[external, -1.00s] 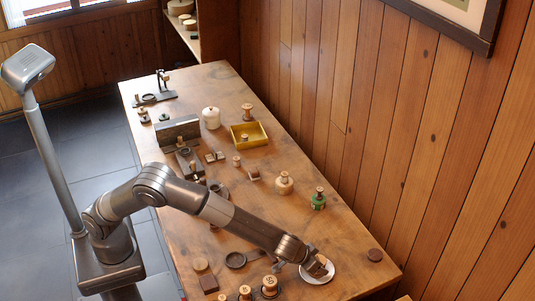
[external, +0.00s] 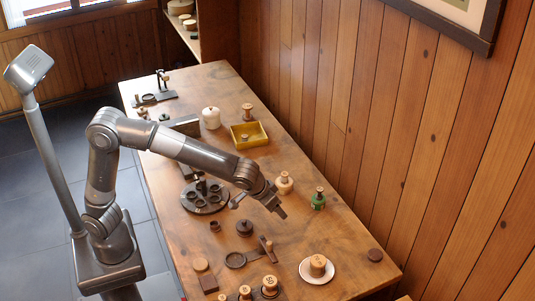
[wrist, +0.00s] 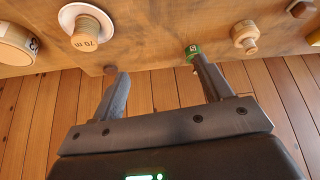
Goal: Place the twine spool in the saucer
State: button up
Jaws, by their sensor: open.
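A pale wooden spool (external: 317,265), which I take to be the twine spool, stands in the white saucer (external: 303,272) near the front right of the table. In the wrist view the spool (wrist: 90,33) shows a "70 m" mark, and the saucer (wrist: 67,14) is under it. My gripper (external: 280,212) is raised over the table, behind and to the left of the saucer, clear of the spool. In the wrist view my gripper (wrist: 158,70) has its fingers wide apart with nothing between them.
A green spool (external: 318,200) and a pale wooden spool (external: 284,184) stand near the wall side. A dark round disc (external: 375,255) lies right of the saucer. Several labelled spools stand at the front edge. A yellow tray (external: 235,141) lies farther back.

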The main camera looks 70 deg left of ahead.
jog(key=s+a+r+h, duration=0.1)
jog(key=s+a+r, duration=0.2)
jog(key=s+a, duration=0.55)
jog(key=s+a+r, duration=0.3)
jog(key=s+a, duration=0.3)
jog(key=a, duration=0.5)
jog(key=s+a+f+m, duration=0.1)
jog(key=s+a, duration=0.2)
jog(key=s, duration=0.4)
jog(key=s+a+f+m, duration=0.1)
jog(key=s+a, duration=0.2)
jog(key=s, duration=0.5)
jog(key=shift+f, duration=0.35)
